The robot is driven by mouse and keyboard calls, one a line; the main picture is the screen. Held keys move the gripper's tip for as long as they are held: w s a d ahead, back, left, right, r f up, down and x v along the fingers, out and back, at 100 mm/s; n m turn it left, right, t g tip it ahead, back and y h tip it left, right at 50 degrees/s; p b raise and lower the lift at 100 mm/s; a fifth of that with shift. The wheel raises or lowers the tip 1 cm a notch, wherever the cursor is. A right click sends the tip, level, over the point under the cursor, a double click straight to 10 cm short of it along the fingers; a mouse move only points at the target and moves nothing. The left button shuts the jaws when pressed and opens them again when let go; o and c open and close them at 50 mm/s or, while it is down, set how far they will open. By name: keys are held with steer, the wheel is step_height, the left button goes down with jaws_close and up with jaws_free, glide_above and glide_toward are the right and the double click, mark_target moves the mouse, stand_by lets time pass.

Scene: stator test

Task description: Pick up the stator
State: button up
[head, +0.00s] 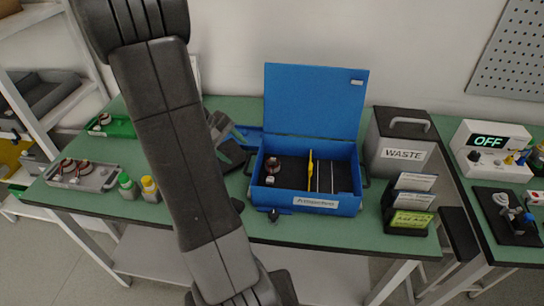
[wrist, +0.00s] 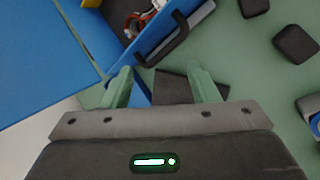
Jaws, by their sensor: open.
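A copper-wound stator (head: 272,166) stands in the left compartment of the open blue case (head: 325,205). Part of it shows near the top of the wrist view (wrist: 137,24), inside the case (wrist: 160,40). More copper-wound stators sit in a grey tray (head: 95,183) at the left, and another in a green tray (head: 120,128) behind it. My gripper (head: 226,131) is at the left of the blue case, partly hidden by my arm. In the wrist view its two green fingers are apart (wrist: 162,80), with no part held between them.
A dark flat piece (wrist: 180,88) lies below my fingers beside the case. Green (head: 127,187) and yellow (head: 149,189) capped bottles stand near the grey tray.

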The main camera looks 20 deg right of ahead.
steer(key=d+r+m+g+y+p, duration=0.1)
steer(key=d+r+m+y+p, duration=0.3)
steer(key=d+m, duration=0.5)
steer(key=m+y+p, duration=0.3)
steer(key=m+p, duration=0.2)
steer(key=m, duration=0.6)
glide_above(273, 162)
steer(key=s, duration=0.1)
steer(key=shift+m+t, duration=0.3)
steer(key=f+b, duration=0.1)
steer(key=f, duration=0.1)
steer(key=f+b, duration=0.2)
steer(key=f, duration=0.1)
steer(key=f+b, duration=0.2)
steer(key=f, duration=0.1)
steer(key=shift+a+f, duration=0.1)
steer(key=shift+a, duration=0.25)
steer(key=f+b, duration=0.2)
steer(key=f, duration=0.1)
steer(key=f+b, duration=0.1)
steer(key=f, duration=0.1)
steer(key=shift+d+f+b, duration=0.2)
steer(key=shift+d+b, duration=0.1)
steer(key=shift+s+a, duration=0.1)
steer(key=shift+s, duration=0.05)
steer(key=shift+r, duration=0.1)
steer(key=c, duration=0.8)
